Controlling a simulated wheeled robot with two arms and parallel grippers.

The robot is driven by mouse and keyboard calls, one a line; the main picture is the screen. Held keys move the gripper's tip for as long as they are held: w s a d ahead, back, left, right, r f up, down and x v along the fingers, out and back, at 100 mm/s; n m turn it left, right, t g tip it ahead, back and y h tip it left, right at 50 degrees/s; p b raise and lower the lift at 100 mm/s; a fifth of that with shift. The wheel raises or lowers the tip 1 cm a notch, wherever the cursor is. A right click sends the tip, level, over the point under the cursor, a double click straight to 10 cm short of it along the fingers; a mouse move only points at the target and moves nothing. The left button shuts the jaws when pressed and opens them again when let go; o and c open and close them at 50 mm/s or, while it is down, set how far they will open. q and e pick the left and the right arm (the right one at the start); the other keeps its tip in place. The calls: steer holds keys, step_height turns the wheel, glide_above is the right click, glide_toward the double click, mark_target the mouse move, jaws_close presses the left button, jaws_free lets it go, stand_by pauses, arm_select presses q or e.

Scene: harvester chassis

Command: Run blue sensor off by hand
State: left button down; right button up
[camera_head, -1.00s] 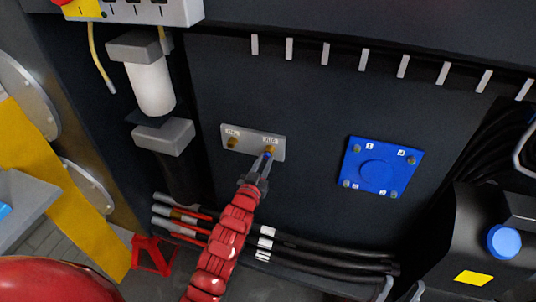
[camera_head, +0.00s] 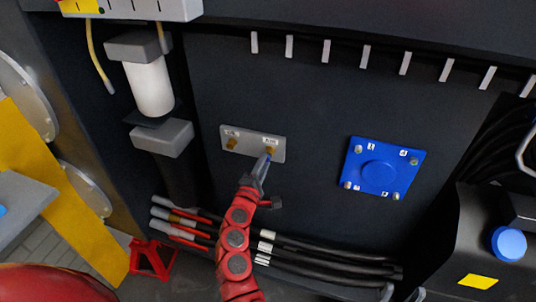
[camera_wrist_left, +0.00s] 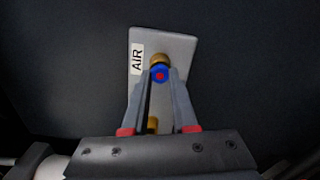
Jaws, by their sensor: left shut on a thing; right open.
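The blue sensor (camera_wrist_left: 159,74) is small, with a red centre, and sits at the brass fitting beside the AIR label in the left wrist view. In the head view only a bit of the sensor (camera_head: 268,156) shows at the right-hand port of the grey plate (camera_head: 250,137). My left gripper (camera_head: 266,160) is shut on the sensor, with one finger on each side of it. In the left wrist view its fingertips (camera_wrist_left: 159,76) meet the sensor's sides. The thread between sensor and port is hidden. My right gripper is not in view.
A second brass fitting (camera_head: 231,144) is on the plate's left. A blue square cover (camera_head: 379,172) with corner bolts is to the right. Black hoses (camera_head: 325,254) run below. A white filter (camera_head: 150,88) hangs at left. The dark panel around the plate is clear.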

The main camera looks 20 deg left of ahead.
arm_select(q)
steer(key=n, duration=0.3)
steer(key=shift+d+f+n, duration=0.1)
steer(key=shift+f+n, duration=0.1)
steer(key=shift+n, duration=0.2)
steer(key=c, duration=0.6)
jaws_free()
steer(key=shift+s+r, duration=0.15)
steer(key=shift+c, duration=1.2)
